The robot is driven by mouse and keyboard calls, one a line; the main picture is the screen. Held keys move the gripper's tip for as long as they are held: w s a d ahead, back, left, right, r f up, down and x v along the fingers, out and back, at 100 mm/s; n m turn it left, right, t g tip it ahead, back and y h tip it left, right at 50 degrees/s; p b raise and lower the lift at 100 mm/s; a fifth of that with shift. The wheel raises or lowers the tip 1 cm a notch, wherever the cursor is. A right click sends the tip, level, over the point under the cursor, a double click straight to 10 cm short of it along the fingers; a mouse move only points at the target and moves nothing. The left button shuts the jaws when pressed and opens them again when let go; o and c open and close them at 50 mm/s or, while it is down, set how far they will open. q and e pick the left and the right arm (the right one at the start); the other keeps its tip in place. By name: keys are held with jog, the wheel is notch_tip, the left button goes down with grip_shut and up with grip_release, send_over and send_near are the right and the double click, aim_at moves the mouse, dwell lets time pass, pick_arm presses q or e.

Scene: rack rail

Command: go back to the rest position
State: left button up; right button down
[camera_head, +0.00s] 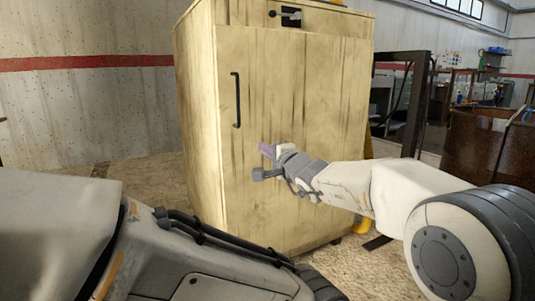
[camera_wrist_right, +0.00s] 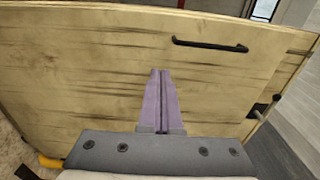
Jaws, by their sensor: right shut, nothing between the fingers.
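My right gripper (camera_head: 267,149) reaches in from the right in the head view, in front of the wooden cabinet's door. In the right wrist view its purple fingers (camera_wrist_right: 161,98) are together with nothing between them. The fingers point toward the wooden door; whether they touch it I cannot tell. My left arm comes in from the lower left in the head view, but its gripper is out of the picture.
The pale wooden cabinet (camera_head: 290,90) stands upright with its door shut. A black vertical handle (camera_head: 236,100) is on the door's left side, and a dark latch (camera_head: 290,15) is at the top. Bare floor (camera_head: 150,185) lies left of the cabinet. A brown bin (camera_head: 490,150) stands at the far right.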

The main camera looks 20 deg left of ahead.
jog(key=shift+s+d, duration=0.15)
jog(key=s+d+f+n+g+h, duration=0.2)
jog(key=s+d+f+g+h, duration=0.1)
jog(key=d+f, duration=0.8)
jog(key=s+d+f+n+g+h, duration=0.2)
jog(key=s+d+f+n+h, duration=0.15)
jog(key=d+f, duration=0.65)
jog(key=s+d+f+n+g+h, duration=0.15)
jog(key=s+d+f+h, duration=0.3)
jog(key=s+d, duration=0.7)
jog(key=s+d+f+n+g+h, duration=0.1)
jog(key=s+d+f+g+h, duration=0.4)
jog(key=d, duration=1)
jog(key=s+a+r+n+y+p, duration=0.1)
jog(key=s+a+r+n+p, duration=0.1)
jog(key=s+a+r+p, duration=0.5)
jog(key=s+a+r+n+y+p, duration=0.1)
jog(key=s+a+r+n+p, duration=0.2)
jog(key=r+p, duration=0.45)
jog(key=s+a+r+n+y+p, duration=0.15)
jog(key=s+a+r+p, duration=0.35)
jog(key=r, duration=0.5)
notch_tip(320, 180, up, 38)
jog(key=p, duration=3.7)
jog(key=shift+s+d+f+n, duration=0.25)
jog(key=shift+s+d+n, duration=0.1)
jog(key=shift+s, duration=0.1)
